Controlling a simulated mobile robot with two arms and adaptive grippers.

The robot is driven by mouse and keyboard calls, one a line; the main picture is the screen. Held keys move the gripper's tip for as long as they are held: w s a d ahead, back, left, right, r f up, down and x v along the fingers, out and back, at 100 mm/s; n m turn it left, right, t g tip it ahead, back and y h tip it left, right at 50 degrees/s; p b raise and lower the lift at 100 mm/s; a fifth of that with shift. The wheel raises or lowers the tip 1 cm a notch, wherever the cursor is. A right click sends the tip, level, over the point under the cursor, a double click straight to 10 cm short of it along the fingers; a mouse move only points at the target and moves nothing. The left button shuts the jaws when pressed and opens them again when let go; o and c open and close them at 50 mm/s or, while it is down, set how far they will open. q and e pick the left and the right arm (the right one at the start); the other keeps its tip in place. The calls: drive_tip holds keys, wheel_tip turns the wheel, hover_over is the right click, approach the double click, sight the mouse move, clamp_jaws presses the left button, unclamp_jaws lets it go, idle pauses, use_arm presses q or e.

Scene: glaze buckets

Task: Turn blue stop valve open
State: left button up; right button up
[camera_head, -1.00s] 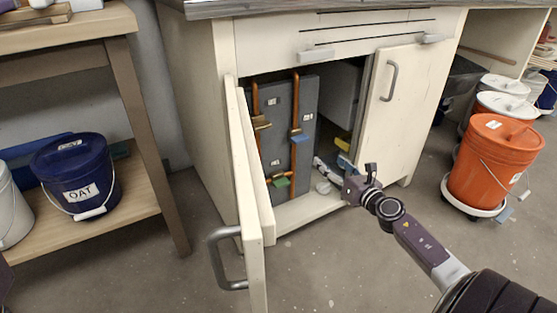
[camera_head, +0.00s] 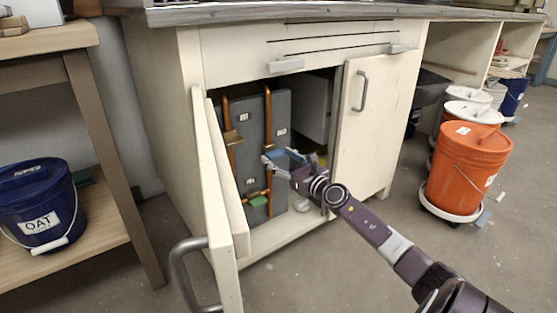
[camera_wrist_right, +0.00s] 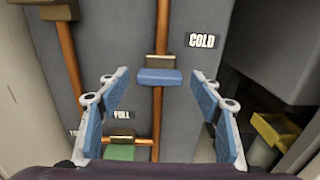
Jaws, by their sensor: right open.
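The blue stop valve (camera_wrist_right: 160,77) has a blue handle under a brass body on the right copper pipe (camera_wrist_right: 162,35), beside a COLD label (camera_wrist_right: 202,41). In the wrist view it lies beyond and between the spread fingers of my right gripper (camera_wrist_right: 159,100), with gaps on both sides. The handle looks crosswise to the pipe. In the head view my right gripper (camera_head: 284,160) reaches into the open cabinet, open and empty, and covers the valve's area. My left gripper is not in view.
A green-handled valve (camera_wrist_right: 119,152) sits lower on a cross pipe. A brass valve (camera_head: 232,138) is on the left pipe. The open left door (camera_head: 218,190) and the right door (camera_head: 362,130) flank the opening. A yellow item (camera_wrist_right: 273,131) lies at right inside.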

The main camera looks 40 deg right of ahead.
drive_tip(key=shift+w, duration=0.25)
drive_tip(key=shift+c, duration=0.5)
drive_tip(key=c, duration=1)
drive_tip(key=shift+c, duration=0.3)
